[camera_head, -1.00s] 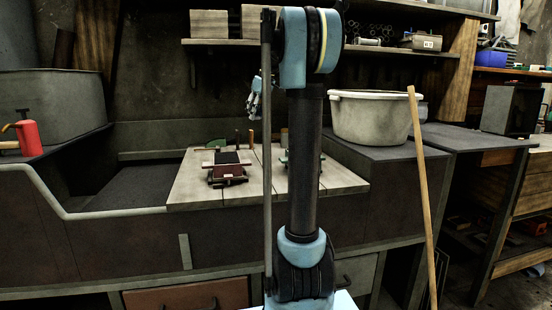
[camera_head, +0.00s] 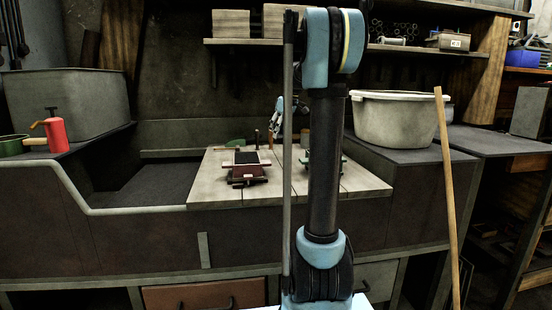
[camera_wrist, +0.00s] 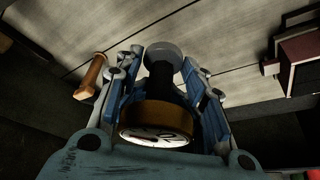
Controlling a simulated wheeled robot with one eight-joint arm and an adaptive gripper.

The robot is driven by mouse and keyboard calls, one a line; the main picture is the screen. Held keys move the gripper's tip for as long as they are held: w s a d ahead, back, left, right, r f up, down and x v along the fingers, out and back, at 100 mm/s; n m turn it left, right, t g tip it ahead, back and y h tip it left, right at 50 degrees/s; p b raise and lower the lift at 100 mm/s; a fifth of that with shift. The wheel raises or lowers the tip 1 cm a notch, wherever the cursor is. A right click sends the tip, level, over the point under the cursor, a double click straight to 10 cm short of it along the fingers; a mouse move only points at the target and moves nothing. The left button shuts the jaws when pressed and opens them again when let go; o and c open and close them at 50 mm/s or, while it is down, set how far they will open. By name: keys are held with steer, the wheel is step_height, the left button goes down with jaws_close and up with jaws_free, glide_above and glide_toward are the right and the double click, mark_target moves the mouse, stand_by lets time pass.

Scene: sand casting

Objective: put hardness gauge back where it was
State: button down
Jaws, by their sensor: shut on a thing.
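The hardness gauge (camera_wrist: 158,117) is between the two fingers of my gripper (camera_wrist: 162,60) in the wrist view. It has a brass-coloured round body, a white dial facing the camera, a dark stem and a grey disc at the far end. My gripper is shut on it, above the pale wooden board (camera_wrist: 220,38). In the head view my gripper (camera_head: 279,118) is small, over the back of the board (camera_head: 222,190), partly behind my arm. The gauge cannot be made out there.
A wooden-handled tool (camera_wrist: 92,76) is left of my gripper in the wrist view. A dark red moulding box (camera_head: 247,175) sits on the board; its edge shows in the wrist view (camera_wrist: 305,50). A white tub (camera_head: 395,120) stands right. The board's front is mostly clear.

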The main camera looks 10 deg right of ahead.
glide_toward(275, 159)
steer(key=shift+w+x, duration=0.25)
steer(key=shift+x, duration=1.05)
steer(key=shift+w+x, duration=0.25)
steer(key=shift+x, duration=1.05)
steer(key=shift+f, duration=0.4)
steer(key=c, duration=0.8)
jaws_free()
steer(key=shift+r, duration=0.55)
steer(key=v, duration=1.2)
steer(key=shift+a+r, duration=0.1)
